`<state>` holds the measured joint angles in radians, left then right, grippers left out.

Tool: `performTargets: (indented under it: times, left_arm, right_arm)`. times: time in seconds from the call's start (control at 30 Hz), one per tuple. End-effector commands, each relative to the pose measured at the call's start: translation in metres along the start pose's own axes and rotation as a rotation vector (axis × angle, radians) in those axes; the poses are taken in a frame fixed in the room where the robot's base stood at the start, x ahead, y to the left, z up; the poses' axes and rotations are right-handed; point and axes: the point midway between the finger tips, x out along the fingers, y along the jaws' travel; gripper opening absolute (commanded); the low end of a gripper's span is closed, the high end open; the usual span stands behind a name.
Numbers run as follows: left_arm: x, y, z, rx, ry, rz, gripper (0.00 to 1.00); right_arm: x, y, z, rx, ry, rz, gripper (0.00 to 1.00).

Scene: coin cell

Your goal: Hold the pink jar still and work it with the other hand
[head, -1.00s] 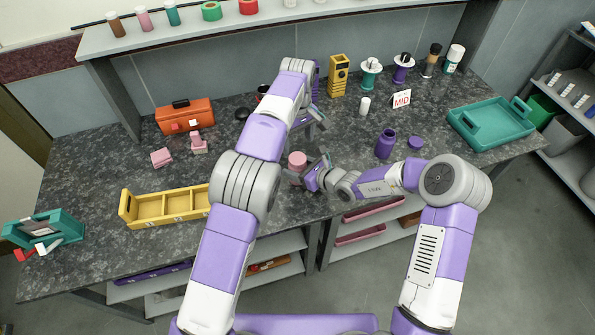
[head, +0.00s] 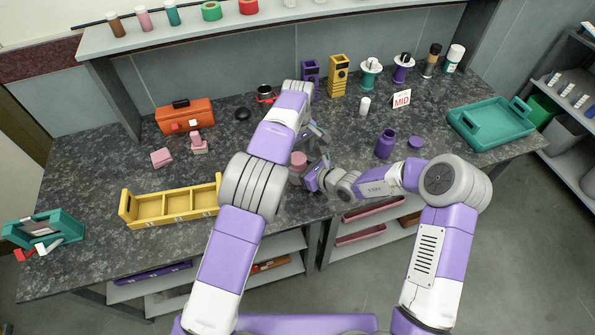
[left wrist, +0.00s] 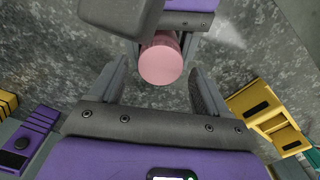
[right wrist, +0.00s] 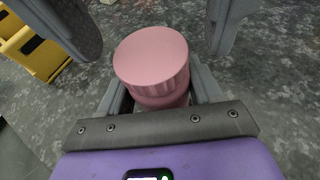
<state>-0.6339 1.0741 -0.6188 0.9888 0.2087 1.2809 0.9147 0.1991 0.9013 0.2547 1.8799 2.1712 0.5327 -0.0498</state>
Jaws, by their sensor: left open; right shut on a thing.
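The pink jar (head: 298,159) stands on the dark speckled bench near its front edge. In the right wrist view its ribbed lid (right wrist: 152,58) faces up. My right gripper (head: 314,172) is shut on the jar's body (right wrist: 160,98), below the lid. My left gripper (head: 317,136) is open and empty. In the left wrist view the jar's round top (left wrist: 160,62) shows between and beyond the spread fingers. The left fingers also show at the top of the right wrist view, apart from the lid.
A yellow divided tray (head: 170,207) lies to the left. A purple bottle (head: 385,144) and purple lid (head: 415,142) stand to the right, with a teal tray (head: 490,126) beyond. A red-and-black mug (head: 265,93) and purple box (head: 310,69) stand behind my left arm.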

Motion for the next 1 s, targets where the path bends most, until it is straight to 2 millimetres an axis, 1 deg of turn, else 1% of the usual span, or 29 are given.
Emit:
performTargets:
  times: [0.03,0.1,0.2,0.5,0.87,0.9,1.0]
  left_arm:
    - [0.006,-0.001,0.0,0.0,-0.001,-0.003,0.77]
    - [0.012,0.0,0.0,0.0,0.0,-0.001,0.77]
    - [0.017,-0.001,0.0,0.001,0.0,-0.001,0.77]
    - [0.018,0.0,0.0,0.0,0.0,0.0,0.77]
    - [0.018,0.0,0.0,0.0,0.0,0.0,0.21]
    - [0.018,0.0,0.0,0.001,0.0,0.0,0.19]
    - [0.018,0.0,0.0,0.008,0.0,0.0,0.18]
  right_arm:
    - [0.0,0.0,0.0,0.0,0.0,-0.001,0.0]
    - [0.0,0.0,0.0,0.0,0.0,-0.001,0.0]
    - [0.0,0.0,0.0,0.0,0.0,-0.001,0.0]
    - [0.0,0.0,0.0,0.0,0.0,-0.001,0.0]
    - [0.0,0.0,0.0,0.0,-0.001,-0.001,0.0]
    - [0.0,0.0,0.0,0.0,-0.001,-0.001,0.0]
    - [0.0,0.0,0.0,0.0,-0.001,-0.001,0.0]
